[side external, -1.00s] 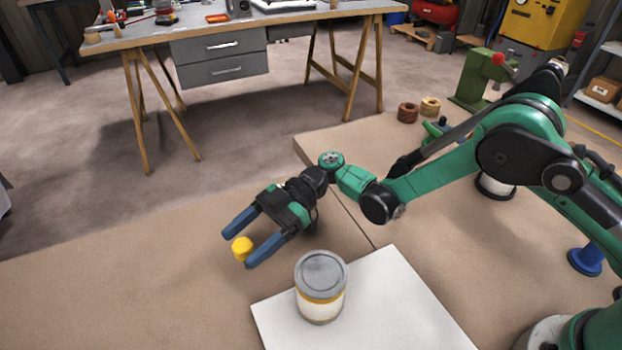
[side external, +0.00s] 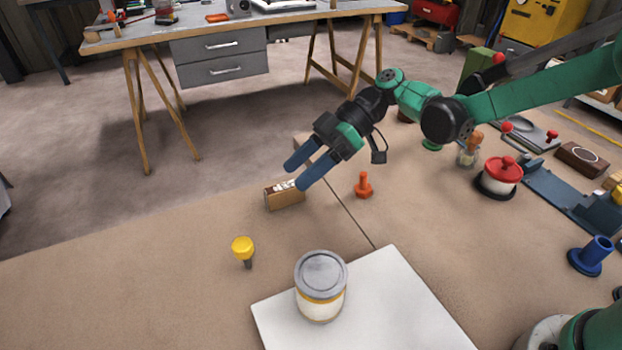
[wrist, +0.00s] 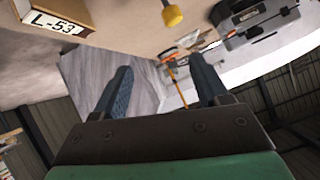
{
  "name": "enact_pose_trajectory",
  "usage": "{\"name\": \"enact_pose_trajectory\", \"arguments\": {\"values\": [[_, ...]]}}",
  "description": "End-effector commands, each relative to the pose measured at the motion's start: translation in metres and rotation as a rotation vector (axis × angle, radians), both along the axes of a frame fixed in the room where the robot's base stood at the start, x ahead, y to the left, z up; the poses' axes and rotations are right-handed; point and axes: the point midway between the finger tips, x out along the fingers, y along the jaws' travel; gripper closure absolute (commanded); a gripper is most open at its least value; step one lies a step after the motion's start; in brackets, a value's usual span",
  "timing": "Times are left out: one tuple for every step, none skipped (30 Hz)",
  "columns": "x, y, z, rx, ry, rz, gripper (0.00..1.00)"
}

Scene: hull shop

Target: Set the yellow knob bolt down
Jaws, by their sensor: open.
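The yellow knob bolt (side external: 243,247) stands upright on the brown bench top, yellow head up and dark shank down, left of the grey-lidded tin. Nothing touches it. Its yellow head also shows at the top of the wrist view (wrist: 173,15). My gripper (side external: 297,176) is open and empty, its two blue fingers apart, above the bench and up and right of the bolt in the side view. In the wrist view the spread fingers (wrist: 160,66) have nothing between them.
A grey-lidded tin (side external: 320,288) stands on a white board (side external: 400,300). A small box (side external: 285,197) is just below my fingertips in the side view; an orange bolt-like piece (side external: 364,186) stands right of it. The bench left of the bolt is clear.

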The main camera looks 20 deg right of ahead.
Motion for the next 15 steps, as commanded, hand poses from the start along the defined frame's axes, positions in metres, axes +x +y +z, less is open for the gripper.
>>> {"name": "enact_pose_trajectory", "arguments": {"values": [[-0.004,-0.010,0.010,-0.068,0.035,-0.085,0.33],[-0.007,-0.017,0.015,-0.109,0.058,-0.142,0.33],[-0.010,-0.026,0.020,-0.164,0.084,-0.219,0.33],[-0.013,-0.033,0.024,-0.201,0.102,-0.279,0.33],[-0.017,-0.041,0.027,-0.238,0.119,-0.338,0.33],[-0.023,-0.051,0.031,-0.283,0.136,-0.419,0.33],[-0.028,-0.059,0.034,-0.314,0.148,-0.481,0.33],[-0.033,-0.067,0.036,-0.342,0.157,-0.542,0.33],[-0.040,-0.078,0.038,-0.377,0.167,-0.625,0.33],[-0.046,-0.087,0.039,-0.402,0.171,-0.687,0.33],[-0.051,-0.095,0.041,-0.422,0.174,-0.750,0.33],[-0.059,-0.106,0.042,-0.449,0.174,-0.833,0.33],[-0.065,-0.115,0.042,-0.463,0.172,-0.894,0.33],[-0.070,-0.123,0.042,-0.476,0.167,-0.954,0.33],[-0.077,-0.133,0.042,-0.489,0.160,-1.028,0.33]]}}
